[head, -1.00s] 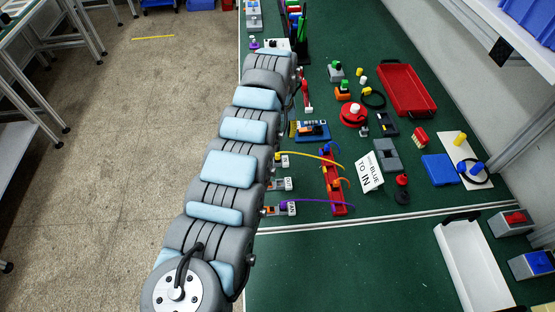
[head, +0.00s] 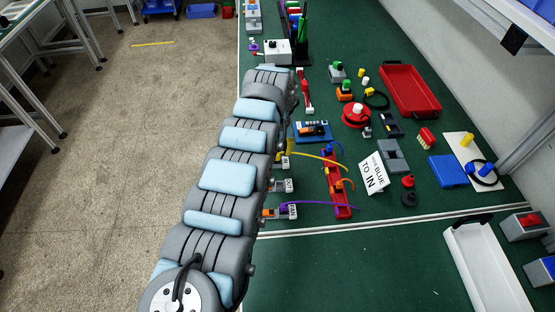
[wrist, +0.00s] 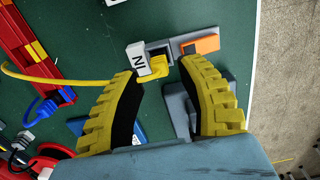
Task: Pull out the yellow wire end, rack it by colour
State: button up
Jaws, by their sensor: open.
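In the wrist view my gripper (wrist: 160,68) is open. Its yellow ribbed fingertips stand on either side of the yellow wire end (wrist: 158,64), which sits at a grey terminal block (wrist: 178,48) with an orange lever and a white IN label (wrist: 138,58). I cannot tell whether a finger touches it. The yellow wire (head: 318,157) curves across to the red rack (head: 334,180). A blue wire end (wrist: 40,110) lies at the rack's coloured slots in the wrist view. In the head view my arm hides most of the gripper.
Two more terminals stand nearer in the head view; a purple wire (head: 318,204) runs from one to the rack. A sign (head: 372,172) reads BLUE TO IN. A blue-based device (head: 312,131) is close beyond the gripper.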

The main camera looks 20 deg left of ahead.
jog(key=shift+f, duration=1.2)
grip_shut()
jog(key=shift+r+p, duration=1.75)
jog(key=shift+p, duration=0.05)
